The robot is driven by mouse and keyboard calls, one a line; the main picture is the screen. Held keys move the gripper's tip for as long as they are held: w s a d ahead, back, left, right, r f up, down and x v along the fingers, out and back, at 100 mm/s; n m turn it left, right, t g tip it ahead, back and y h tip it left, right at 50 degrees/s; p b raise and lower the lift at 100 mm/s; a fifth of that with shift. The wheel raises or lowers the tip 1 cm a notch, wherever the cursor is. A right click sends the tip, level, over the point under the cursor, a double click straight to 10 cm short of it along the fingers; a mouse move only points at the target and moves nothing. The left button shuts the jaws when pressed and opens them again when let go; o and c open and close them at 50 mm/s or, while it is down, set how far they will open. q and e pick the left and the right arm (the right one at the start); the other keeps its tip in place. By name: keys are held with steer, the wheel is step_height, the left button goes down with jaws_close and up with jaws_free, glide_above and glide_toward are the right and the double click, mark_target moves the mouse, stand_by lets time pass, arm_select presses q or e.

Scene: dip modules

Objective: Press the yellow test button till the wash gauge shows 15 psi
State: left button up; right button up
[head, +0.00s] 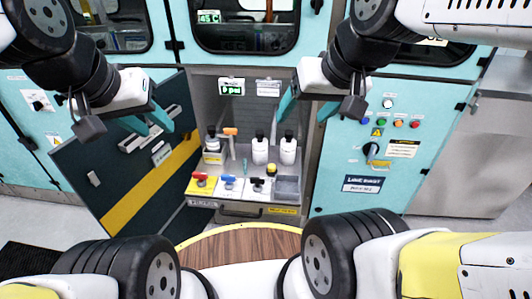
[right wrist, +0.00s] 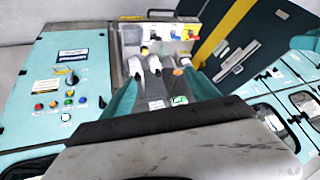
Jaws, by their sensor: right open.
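A small lit display (head: 231,88) at the top of the open alcove appears to read 0 psi. The turquoise panel to the alcove's right carries several small coloured buttons (head: 398,123), including green, orange and red; a yellow one is too small to pick out surely. The button group also shows in the right wrist view (right wrist: 53,104). My right gripper (head: 308,105) is open and empty, in front of the alcove's upper right side, left of the buttons and apart from them. My left gripper (head: 147,121) is open and empty, before the dark open door.
The dark door (head: 130,165) stands open at left. A rotary switch (head: 371,150) sits below the buttons. Another display (head: 209,17) reads about 45 C.

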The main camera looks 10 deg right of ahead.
jaws_close()
stand_by(1.5)
